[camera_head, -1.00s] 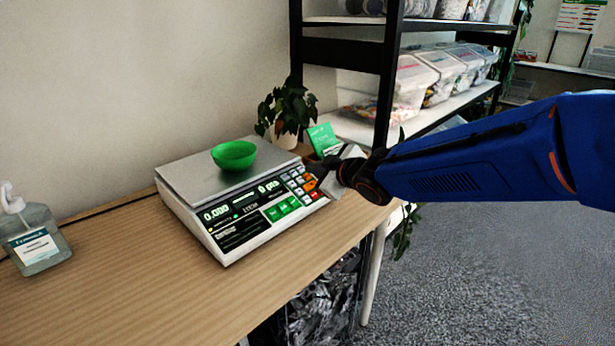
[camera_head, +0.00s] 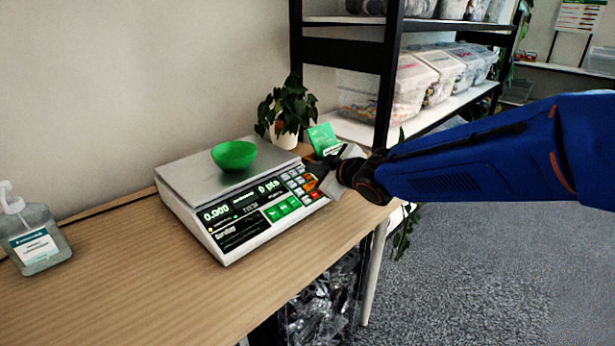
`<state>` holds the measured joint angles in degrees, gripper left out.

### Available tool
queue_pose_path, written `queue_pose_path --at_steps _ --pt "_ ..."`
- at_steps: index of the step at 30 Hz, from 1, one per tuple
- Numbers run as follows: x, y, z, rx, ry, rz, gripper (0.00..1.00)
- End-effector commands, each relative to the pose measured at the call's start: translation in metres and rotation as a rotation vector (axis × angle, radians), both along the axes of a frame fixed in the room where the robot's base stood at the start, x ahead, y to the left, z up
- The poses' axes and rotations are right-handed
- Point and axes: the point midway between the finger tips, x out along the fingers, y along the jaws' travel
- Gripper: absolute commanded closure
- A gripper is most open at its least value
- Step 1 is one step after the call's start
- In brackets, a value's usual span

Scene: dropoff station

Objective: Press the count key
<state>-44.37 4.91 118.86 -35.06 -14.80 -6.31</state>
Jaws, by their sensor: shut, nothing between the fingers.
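A white counting scale (camera_head: 222,256) with a metal top plate (camera_head: 186,170) stands on the wooden table. Its front panel has a dark display (camera_head: 240,215) reading 0.000 and 0 pts, with a keypad of white, orange, red and green keys (camera_head: 283,208) at the right. The key labels are too small to read, so I cannot tell which is the count key. My gripper (camera_head: 316,176) is shut and empty at the right end of the keypad. It covers some keys there, and I cannot tell whether its tip touches one. A green bowl (camera_head: 234,155) sits on the plate.
A sanitizer bottle (camera_head: 34,240) stands at the table's left. A potted plant (camera_head: 287,104) and a green card (camera_head: 322,138) stand behind the scale. A black-framed shelf (camera_head: 388,75) with several clear bins is behind my arm. The table front (camera_head: 150,290) is clear.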

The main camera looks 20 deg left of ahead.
Motion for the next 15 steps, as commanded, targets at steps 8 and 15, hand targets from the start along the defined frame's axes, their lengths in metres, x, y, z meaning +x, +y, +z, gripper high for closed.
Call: queue_pose_path --at_steps 8,15 --pt "0.0000 0.0000 0.0000 0.000 0.000 0.000 1.00" --pt "0.0006 0.0018 -0.0045 -0.001 0.001 0.000 1.00"
